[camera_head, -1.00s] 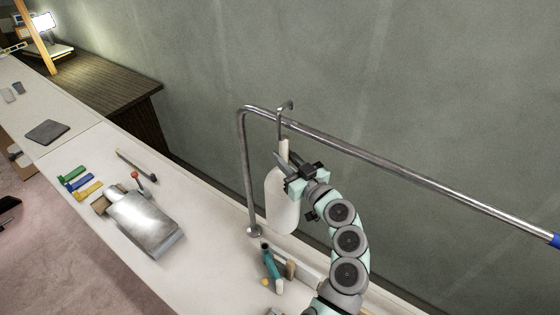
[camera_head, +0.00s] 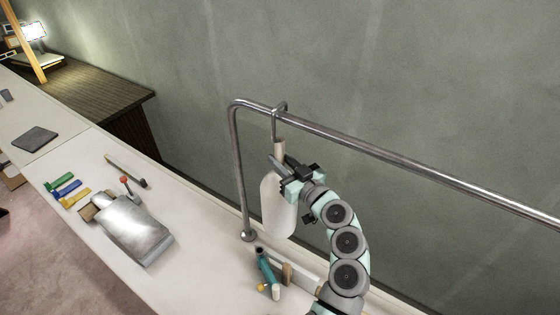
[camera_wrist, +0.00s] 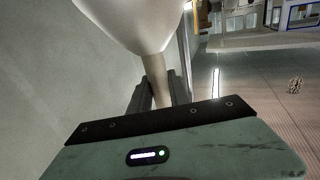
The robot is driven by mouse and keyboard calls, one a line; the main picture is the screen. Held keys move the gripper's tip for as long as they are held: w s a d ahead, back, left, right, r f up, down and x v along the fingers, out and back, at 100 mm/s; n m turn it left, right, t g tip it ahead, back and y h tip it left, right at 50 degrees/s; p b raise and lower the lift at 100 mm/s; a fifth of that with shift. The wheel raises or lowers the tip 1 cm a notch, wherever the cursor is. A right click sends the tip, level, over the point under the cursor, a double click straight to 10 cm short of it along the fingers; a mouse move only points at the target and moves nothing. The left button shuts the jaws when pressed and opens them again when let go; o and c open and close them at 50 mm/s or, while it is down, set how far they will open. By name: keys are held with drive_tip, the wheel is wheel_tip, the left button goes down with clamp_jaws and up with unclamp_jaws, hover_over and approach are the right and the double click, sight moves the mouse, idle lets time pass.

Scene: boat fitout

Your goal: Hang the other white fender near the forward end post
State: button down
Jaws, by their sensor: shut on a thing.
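A white fender (camera_head: 277,212) hangs upright with its narrow neck uppermost and a grey metal hook (camera_head: 274,126) above it. My gripper (camera_head: 280,164) is shut on the neck, just above the body. The hook's bent top is level with the metal rail (camera_head: 340,137) and overlaps it in the head view; I cannot tell whether it bears on the rail. The rail bends down into the end post (camera_head: 238,180), close left of the fender. In the wrist view the fender body (camera_wrist: 135,20) fills the top, and its neck (camera_wrist: 160,88) is between my fingers (camera_wrist: 159,95).
Below, the white deck (camera_head: 195,225) holds a metal box-like item (camera_head: 135,228), a teal tool (camera_head: 264,265) and blue, green and yellow pieces (camera_head: 68,187). A grey wall (camera_head: 400,70) stands behind the rail. The rail to the right is bare.

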drive_tip(key=shift+r, duration=0.1)
drive_tip(key=c, duration=1.1)
unclamp_jaws()
drive_tip(key=shift+c, duration=0.2)
